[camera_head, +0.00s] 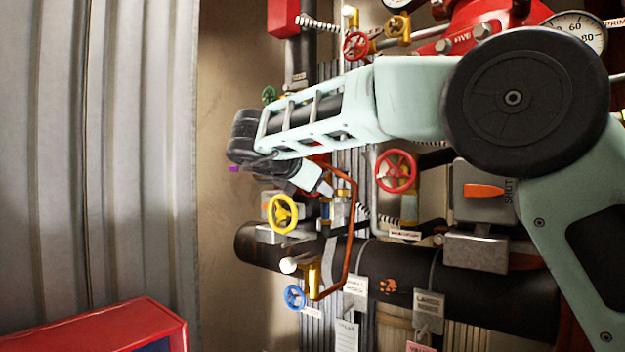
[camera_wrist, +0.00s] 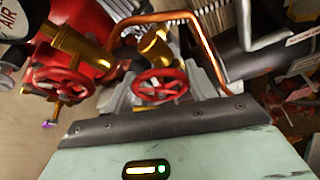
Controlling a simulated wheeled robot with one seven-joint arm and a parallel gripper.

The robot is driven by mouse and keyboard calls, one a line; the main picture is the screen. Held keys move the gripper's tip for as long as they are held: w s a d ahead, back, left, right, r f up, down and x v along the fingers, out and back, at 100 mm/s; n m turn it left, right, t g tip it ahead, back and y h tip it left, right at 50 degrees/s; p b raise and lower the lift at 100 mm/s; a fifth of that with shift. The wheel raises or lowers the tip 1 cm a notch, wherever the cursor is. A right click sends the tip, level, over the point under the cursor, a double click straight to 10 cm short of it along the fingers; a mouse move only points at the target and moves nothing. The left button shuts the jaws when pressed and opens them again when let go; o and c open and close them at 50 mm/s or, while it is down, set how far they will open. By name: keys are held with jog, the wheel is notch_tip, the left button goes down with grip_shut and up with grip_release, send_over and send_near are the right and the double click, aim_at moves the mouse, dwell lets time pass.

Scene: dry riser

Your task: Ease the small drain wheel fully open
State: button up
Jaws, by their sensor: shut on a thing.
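A small red wheel (camera_wrist: 160,86) on a brass valve stands between the grey jaws of my gripper (camera_wrist: 163,92) in the wrist view. My gripper is shut on it; the exact contact on the rim is hard to see. No readable label marks it as the drain wheel. In the head view my gripper (camera_head: 326,188) points right and down beside the bent copper pipe (camera_head: 353,225). My arm and gripper hide most of the held wheel there. How far the wheel is turned cannot be told.
Close by are a yellow wheel (camera_head: 283,213), a blue wheel (camera_head: 295,297) and a larger red wheel (camera_head: 396,171). Another red wheel (camera_wrist: 64,85) sits left of the jaws. A thick black pipe (camera_head: 450,285) runs below. A red box (camera_head: 110,330) stands lower left.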

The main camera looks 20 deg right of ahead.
jog(key=n+g+h+p, duration=0.1)
jog(key=n, duration=0.1)
jog(key=n+g+h+p, duration=0.1)
jog(key=n+g+p, duration=0.1)
jog(key=n, duration=0.1)
jog(key=shift+w+a, duration=0.1)
jog(key=n+g+h+p, duration=0.1)
jog(key=n, duration=0.1)
jog(key=n+g+h+p, duration=0.1)
jog(key=n, duration=0.1)
jog(key=shift+f, duration=0.1)
jog(key=n+h, duration=0.1)
jog(key=n, duration=0.1)
jog(key=n+h, duration=0.1)
jog(key=n, duration=0.1)
jog(key=shift+f+n+g+h, duration=0.1)
jog(key=shift+n+g+h, duration=0.2)
jog(key=shift+g, duration=0.1)
jog(key=n+h, duration=0.1)
jog(key=n, duration=0.4)
jog(key=shift+t+h+b, duration=0.3)
jog(key=shift+h+b, duration=0.1)
jog(key=o, duration=0.7)
